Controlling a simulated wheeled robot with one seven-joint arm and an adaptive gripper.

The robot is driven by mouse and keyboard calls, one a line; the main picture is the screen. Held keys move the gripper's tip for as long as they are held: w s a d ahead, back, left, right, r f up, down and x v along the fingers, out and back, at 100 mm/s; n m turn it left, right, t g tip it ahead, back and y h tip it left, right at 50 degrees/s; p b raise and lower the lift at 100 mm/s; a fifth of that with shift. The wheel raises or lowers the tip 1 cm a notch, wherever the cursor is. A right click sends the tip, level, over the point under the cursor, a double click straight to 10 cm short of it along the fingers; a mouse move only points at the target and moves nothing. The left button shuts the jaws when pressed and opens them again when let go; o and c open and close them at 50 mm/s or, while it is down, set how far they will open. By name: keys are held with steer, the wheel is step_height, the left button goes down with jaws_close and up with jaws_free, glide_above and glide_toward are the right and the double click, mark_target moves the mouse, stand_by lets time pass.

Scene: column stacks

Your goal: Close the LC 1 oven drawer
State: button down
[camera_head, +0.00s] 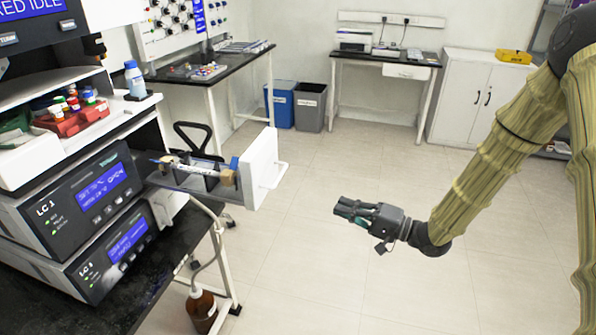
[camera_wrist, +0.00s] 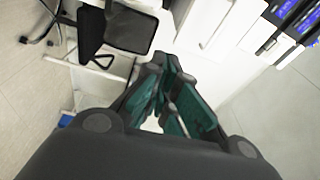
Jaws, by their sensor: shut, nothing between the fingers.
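The LC 1 unit (camera_head: 80,203) is the upper of two dark-fronted modules with blue displays on the left bench. An oven drawer (camera_head: 205,178) stands pulled out at the stack's right side, with a white upright front panel (camera_head: 262,168) and columns lying inside. My gripper (camera_head: 345,210) is shut and empty, in free air to the right of the panel and apart from it. It points left. In the wrist view my gripper's green-padded fingers (camera_wrist: 165,85) are together. White surfaces show beyond them, but I cannot tell which is the drawer panel.
A lower module (camera_head: 112,255) sits under LC 1. A brown bottle (camera_head: 201,308) stands below the drawer. A black chair (camera_head: 196,140) is behind it; the wrist view shows a chair too (camera_wrist: 128,28). Open floor (camera_head: 320,270) lies around my gripper.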

step_height(320, 180, up, 7)
steer(key=n+g+y, duration=0.1)
steer(key=g+y, duration=0.2)
steer(key=p+x, duration=0.3)
steer(key=x, duration=1)
steer(key=shift+s+a, duration=0.1)
